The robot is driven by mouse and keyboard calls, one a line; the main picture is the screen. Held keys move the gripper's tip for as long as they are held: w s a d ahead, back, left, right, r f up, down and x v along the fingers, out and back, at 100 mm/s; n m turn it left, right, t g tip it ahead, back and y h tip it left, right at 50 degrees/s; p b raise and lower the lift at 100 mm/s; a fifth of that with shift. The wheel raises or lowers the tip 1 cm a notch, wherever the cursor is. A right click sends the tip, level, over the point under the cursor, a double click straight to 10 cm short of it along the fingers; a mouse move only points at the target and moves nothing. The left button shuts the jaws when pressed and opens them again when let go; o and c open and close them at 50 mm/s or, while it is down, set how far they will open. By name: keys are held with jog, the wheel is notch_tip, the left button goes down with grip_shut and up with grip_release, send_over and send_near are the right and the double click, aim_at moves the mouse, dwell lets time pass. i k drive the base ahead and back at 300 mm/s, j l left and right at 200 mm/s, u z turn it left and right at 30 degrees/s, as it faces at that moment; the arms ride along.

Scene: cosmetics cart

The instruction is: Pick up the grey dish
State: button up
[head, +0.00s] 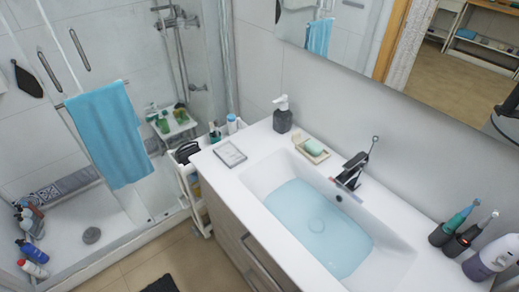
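A flat grey rectangular piece with a pale rim (230,154) lies on the white counter, left of the basin. It may be the grey dish, but I cannot tell for sure. A beige soap dish (322,158) holding a pale green soap bar (314,146) sits on the basin's back edge. A small round grey thing (91,235) lies on the shower floor; I cannot tell whether it is a dish or a drain cover. My gripper is not in view.
A dark soap dispenser (283,119) stands behind the flat piece. The basin (385,270) holds bluish water beside a tap (349,172). Toothbrushes (461,218) stand at right. A white cart (190,178) stands against the counter's left end. Bottles stand on the shower floor.

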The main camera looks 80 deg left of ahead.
aim_at(229, 154)
jog(key=u, duration=3)
jog(key=z, duration=0.9)
jog(key=i+j, duration=0.2)
jog(key=j, duration=0.15)
jog(key=i+j+z, duration=0.15)
jog(key=j, duration=0.15)
jog(key=i+j, duration=0.2)
jog(key=j, duration=0.15)
jog(key=i+j+z, duration=0.15)
jog(key=j, duration=0.2)
jog(key=i+j, duration=0.15)
jog(key=j, duration=0.25)
jog(key=i+j+z, duration=0.1)
jog(key=j, duration=0.25)
jog(key=i+j+z, duration=0.1)
jog(key=j, duration=0.3)
jog(key=i+j, duration=0.15)
jog(key=j, duration=0.25)
jog(key=i+l+z, duration=0.05)
